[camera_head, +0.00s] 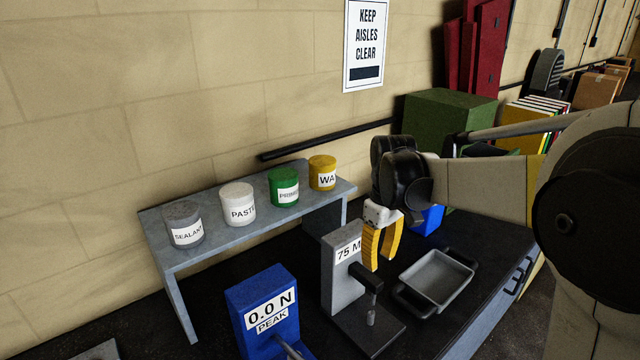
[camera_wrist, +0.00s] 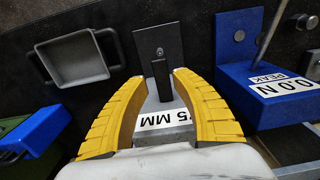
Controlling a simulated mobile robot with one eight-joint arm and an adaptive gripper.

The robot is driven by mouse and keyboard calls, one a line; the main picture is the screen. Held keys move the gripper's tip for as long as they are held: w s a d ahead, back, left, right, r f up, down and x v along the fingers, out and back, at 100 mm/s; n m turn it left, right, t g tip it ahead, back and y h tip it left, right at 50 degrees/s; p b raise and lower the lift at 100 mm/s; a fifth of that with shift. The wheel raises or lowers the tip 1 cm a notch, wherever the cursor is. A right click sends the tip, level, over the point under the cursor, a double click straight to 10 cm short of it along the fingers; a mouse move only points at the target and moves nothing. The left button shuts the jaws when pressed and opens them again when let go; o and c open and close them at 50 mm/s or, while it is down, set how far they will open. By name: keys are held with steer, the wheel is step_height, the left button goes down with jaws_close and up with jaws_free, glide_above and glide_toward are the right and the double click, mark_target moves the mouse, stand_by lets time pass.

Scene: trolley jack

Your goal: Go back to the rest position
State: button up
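My gripper (camera_head: 383,247) hangs with its yellow fingers pointing down, above the black bench top, in front of and to the right of the grey "75 MM" block in the head view. In the wrist view my gripper (camera_wrist: 158,77) has its fingers spread wide. Between them show the grey "75 MM" block (camera_head: 341,284) and its dark upright lever (camera_wrist: 161,80), with the base plate (camera_wrist: 158,42) beyond. The fingers look apart from these, with nothing held. The lever also shows in the head view (camera_head: 368,280).
A blue "0.0 N PEAK" box (camera_head: 262,306) stands left of the block. A grey tray (camera_head: 437,280) with dark handles lies to the right. Behind, a grey shelf (camera_head: 262,228) carries several labelled cans.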

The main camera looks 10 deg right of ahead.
steer(key=s+a+f+m+t+b, duration=0.2)
steer(key=s+f+m+t+b, duration=0.1)
steer(key=s+f+b, duration=0.2)
steer(key=s+a+f+m+t+b, duration=0.1)
steer(key=s+f+m+t+b, duration=0.2)
steer(key=s, duration=1.1)
step_height(320, 180, down, 3)
steer(key=t+b, duration=0.1)
steer(key=b, duration=0.4)
steer(key=shift+a+b, duration=0.35)
steer(key=shift+a, duration=0.05)
